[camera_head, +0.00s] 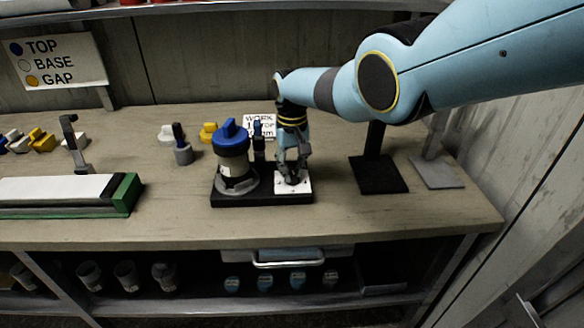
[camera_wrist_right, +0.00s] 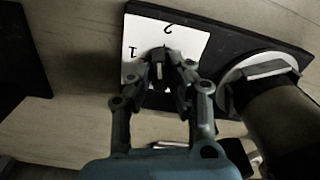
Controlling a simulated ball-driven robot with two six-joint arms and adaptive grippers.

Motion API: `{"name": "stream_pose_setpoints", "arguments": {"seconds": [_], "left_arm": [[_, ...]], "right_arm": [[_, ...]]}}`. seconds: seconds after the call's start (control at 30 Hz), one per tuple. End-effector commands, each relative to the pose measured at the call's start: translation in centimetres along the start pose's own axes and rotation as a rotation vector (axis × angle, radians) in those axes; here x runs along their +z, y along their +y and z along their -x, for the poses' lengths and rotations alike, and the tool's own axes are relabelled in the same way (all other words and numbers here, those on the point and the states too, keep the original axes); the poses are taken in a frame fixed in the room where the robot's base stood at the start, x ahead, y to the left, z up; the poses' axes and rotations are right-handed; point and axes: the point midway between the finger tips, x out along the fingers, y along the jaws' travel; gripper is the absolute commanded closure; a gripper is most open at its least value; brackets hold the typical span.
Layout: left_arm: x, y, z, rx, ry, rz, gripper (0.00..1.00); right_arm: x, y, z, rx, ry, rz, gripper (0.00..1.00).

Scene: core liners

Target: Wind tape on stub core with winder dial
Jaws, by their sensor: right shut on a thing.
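The winder is a black base (camera_head: 262,199) on the bench. A dark stub core (camera_head: 236,167) with a blue cap (camera_head: 232,136) stands upright in a grey ring at its left end. At its right end is a white dial plate (camera_head: 304,186); the right wrist view shows the plate (camera_wrist_right: 190,42) marked 1 and 2. My right gripper (camera_head: 293,174) points down over the plate, shut on the dial knob; its fingers (camera_wrist_right: 160,72) hide most of the knob. The core also shows in the right wrist view (camera_wrist_right: 280,115), beside the gripper. My left gripper is out of view.
A sign (camera_head: 58,61) reads TOP blue, BASE white, GAP yellow. A green-ended white block (camera_head: 65,190) lies left. White and yellow pieces (camera_head: 208,131) and a grey holder (camera_head: 183,153) stand behind. A black stand (camera_head: 378,175) is right. The bench front centre is clear.

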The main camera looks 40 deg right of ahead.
Motion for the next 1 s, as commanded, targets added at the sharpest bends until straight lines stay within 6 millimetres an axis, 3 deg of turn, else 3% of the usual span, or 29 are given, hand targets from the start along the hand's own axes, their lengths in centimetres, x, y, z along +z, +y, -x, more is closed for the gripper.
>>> {"name": "stream_pose_setpoints", "arguments": {"seconds": [0.4, 1.0], "left_arm": [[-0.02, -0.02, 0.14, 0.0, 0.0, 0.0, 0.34], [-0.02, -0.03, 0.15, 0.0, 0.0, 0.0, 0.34]], "right_arm": [[-0.14, 0.01, 0.14, 0.0, 0.003, -0.217, 1.0], [-0.14, 0.01, 0.12, -0.001, 0.003, -0.258, 1.0]]}}
